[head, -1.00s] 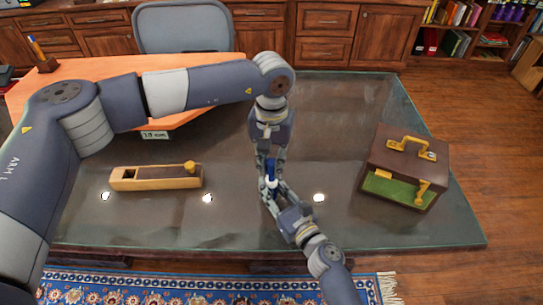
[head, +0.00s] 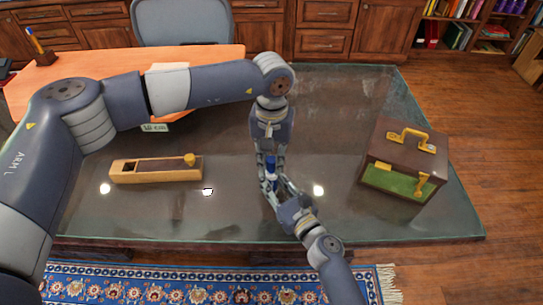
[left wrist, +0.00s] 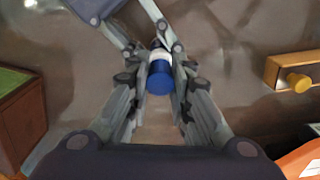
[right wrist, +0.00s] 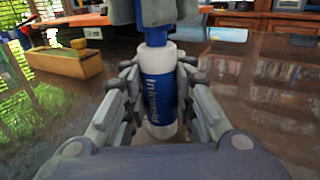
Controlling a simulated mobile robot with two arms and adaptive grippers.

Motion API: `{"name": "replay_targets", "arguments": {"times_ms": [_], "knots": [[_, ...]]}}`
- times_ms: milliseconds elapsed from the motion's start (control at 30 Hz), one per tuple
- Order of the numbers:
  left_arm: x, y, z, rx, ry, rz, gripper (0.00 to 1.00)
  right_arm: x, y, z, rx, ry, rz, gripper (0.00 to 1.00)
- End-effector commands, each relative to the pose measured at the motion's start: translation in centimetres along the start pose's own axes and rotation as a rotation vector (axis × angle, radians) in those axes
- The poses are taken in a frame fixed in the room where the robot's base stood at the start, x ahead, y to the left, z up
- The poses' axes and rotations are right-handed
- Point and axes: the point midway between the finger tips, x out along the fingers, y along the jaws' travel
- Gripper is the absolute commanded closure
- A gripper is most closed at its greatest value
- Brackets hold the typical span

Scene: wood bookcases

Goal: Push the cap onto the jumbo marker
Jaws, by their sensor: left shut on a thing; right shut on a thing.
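The jumbo marker (right wrist: 160,90) stands upright with a white barrel and blue label. My right gripper (right wrist: 157,120) is shut around its barrel. The blue cap (left wrist: 160,77) is directly above the marker, and my left gripper (left wrist: 160,88) is shut on it from above. In the right wrist view, a narrower blue part (right wrist: 155,36) shows between the white shoulder and the wider blue above. I cannot tell how deep the cap sits. In the head view, the left gripper (head: 270,163) and right gripper (head: 275,192) meet over the glass table.
A brown case (head: 405,150) with yellow handle stands at the right. An orange desk top (head: 60,88) adjoins at the back left. The table front is clear.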

Motion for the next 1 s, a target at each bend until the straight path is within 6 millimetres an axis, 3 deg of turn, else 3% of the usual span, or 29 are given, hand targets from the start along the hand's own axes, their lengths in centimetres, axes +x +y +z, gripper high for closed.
{"name": "replay_targets", "arguments": {"times_ms": [1000], "knots": [[1.2,0.0,0.0,0.001,0.001,0.000,0.90,0.0,0.0,0.0,0.000,0.001,0.000,1.00]]}}
